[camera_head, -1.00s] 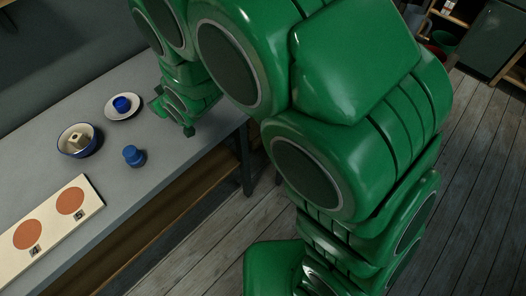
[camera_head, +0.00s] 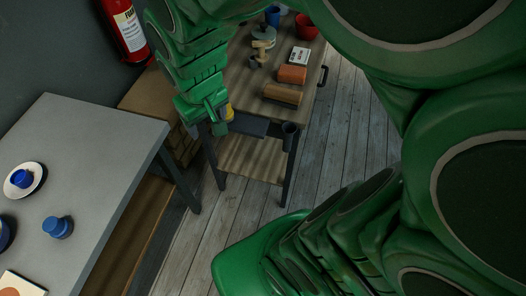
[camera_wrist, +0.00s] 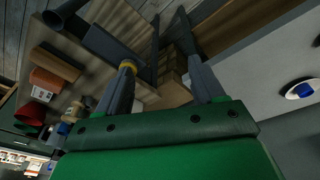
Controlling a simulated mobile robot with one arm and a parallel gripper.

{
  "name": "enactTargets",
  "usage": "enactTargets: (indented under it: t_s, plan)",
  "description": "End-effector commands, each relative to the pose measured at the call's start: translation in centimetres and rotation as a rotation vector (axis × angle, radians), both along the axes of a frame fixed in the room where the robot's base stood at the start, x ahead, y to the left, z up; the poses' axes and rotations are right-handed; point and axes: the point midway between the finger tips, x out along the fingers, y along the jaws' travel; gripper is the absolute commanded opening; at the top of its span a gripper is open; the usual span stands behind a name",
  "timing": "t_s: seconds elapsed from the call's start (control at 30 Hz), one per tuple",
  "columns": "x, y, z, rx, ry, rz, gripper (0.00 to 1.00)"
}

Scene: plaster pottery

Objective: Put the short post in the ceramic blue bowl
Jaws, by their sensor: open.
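The blue bowl (camera_head: 4,232) is cut off at the left edge of the head view, on the grey table (camera_head: 85,150). Its inside is hidden now; a second ago a pale, blocky piece lay in it. I cannot tell whether that piece is the short post, and no other thing is clearly it. My gripper (camera_head: 221,118) is beyond the grey table, in front of a wooden cart. In the wrist view my gripper (camera_wrist: 160,66) has its fingers spread with nothing between them.
A blue piece (camera_head: 22,178) sits on a white plate (camera_head: 39,172); a blue knobbed piece (camera_head: 58,228) stands nearby. The cart (camera_head: 240,75) holds an orange block (camera_head: 292,74), a tan block (camera_head: 282,94) and a red bowl (camera_head: 306,27). A fire extinguisher (camera_head: 127,30) hangs behind.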

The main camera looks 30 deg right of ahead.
Motion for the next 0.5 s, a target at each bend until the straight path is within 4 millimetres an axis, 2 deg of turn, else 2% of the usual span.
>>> enactTargets:
  t_s: [0.1, 0.3, 0.4, 0.5]
  plan:
    - [-4.1, -2.4, 1.3, -0.003, 0.087, -0.067, 0.68]
    - [-11.1, -4.9, 3.2, 0.0, 0.231, -0.156, 0.68]
    - [-13.7, -5.4, 3.8, 0.003, 0.284, -0.186, 0.68]
    - [-15.4, -5.7, 4.2, 0.006, 0.321, -0.203, 0.68]
